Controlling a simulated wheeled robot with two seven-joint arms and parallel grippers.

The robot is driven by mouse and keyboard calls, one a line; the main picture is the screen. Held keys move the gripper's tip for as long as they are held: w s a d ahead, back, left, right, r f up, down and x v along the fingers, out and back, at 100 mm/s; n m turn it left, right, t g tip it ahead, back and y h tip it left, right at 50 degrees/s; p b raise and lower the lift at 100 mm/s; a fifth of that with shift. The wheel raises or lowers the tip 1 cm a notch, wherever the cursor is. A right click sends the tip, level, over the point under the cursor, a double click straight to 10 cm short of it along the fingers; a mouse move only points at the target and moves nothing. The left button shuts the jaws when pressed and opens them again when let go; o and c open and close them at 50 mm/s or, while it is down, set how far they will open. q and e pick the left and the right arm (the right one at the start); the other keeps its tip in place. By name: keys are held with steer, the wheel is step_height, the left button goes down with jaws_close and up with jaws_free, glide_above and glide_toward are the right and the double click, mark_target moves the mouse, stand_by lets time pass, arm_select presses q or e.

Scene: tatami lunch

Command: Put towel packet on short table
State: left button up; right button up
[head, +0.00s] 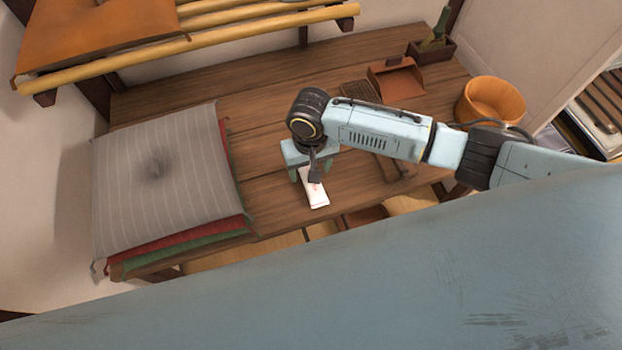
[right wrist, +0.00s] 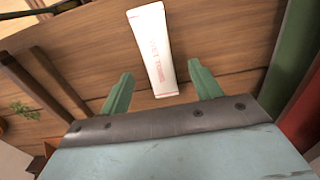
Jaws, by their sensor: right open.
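The towel packet (head: 317,196) is a slim white packet with red print, lying flat near the front edge of a brown plank table (head: 275,205). In the right wrist view the packet (right wrist: 153,50) lies just beyond and between the green fingertips. My right gripper (head: 311,174) reaches in from the right and hangs over the packet's far end. It is open and empty; its fingers (right wrist: 160,80) are spread wider than the packet. Whether the fingers touch the table cannot be told. My left gripper is not in view.
A stack of cushions (head: 165,180), grey striped on top, fills the table's left end. A brown tray (head: 396,82), a round wooden tub (head: 490,102) and a planter (head: 432,50) stand at the right. A bamboo rack (head: 230,22) with an orange cushion overhangs the back.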

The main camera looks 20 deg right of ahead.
steer(key=f, duration=0.3)
steer(key=f+b, duration=0.1)
steer(key=shift+s+d+f, duration=0.2)
steer(key=shift+s+f, duration=0.1)
steer(key=shift+c, duration=0.2)
steer(key=shift+r, duration=0.1)
steer(key=c, duration=1.1)
